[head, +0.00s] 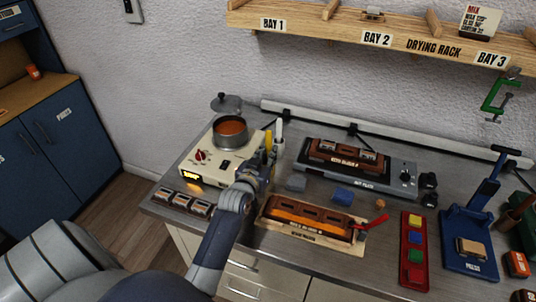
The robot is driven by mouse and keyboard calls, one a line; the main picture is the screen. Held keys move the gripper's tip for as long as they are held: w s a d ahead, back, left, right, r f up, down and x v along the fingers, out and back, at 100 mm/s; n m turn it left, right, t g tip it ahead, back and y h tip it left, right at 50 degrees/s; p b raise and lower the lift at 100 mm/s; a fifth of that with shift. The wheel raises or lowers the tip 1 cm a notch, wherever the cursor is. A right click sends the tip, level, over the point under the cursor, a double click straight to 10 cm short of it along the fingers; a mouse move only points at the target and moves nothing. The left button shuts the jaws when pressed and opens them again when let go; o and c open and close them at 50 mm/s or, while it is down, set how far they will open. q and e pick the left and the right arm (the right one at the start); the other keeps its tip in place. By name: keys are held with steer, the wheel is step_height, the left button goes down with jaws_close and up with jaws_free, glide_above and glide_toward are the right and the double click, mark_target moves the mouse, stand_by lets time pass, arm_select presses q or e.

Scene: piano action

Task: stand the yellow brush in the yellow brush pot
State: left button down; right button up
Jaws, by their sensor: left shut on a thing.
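My left gripper (266,168) is over the bench, just right of the cream heater unit. It is shut on the yellow brush (268,140), which shows as a short upright yellow piece at the fingers. The brush's lower end is hidden by the gripper. A white upright piece (279,131) stands just to its right; I cannot tell whether it is another brush. I cannot make out the yellow brush pot; the gripper and wrist cover the bench there. My right gripper is not in view.
A pot of brown liquid (231,130) sits on the cream heater unit (197,163). A hot plate (390,179) stands behind, a wooden board with a brown part (311,220) in front. A red tray of coloured blocks (414,278) and a blue press (469,255) are to the right.

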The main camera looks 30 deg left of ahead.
arm_select(q)
steer(key=shift+f, duration=0.2)
steer(key=c, duration=1.5)
jaws_free()
steer(key=shift+s, duration=0.15)
steer(key=v, duration=1.1)
steer(key=shift+s+d+r, duration=0.1)
steer(key=shift+s, duration=0.3)
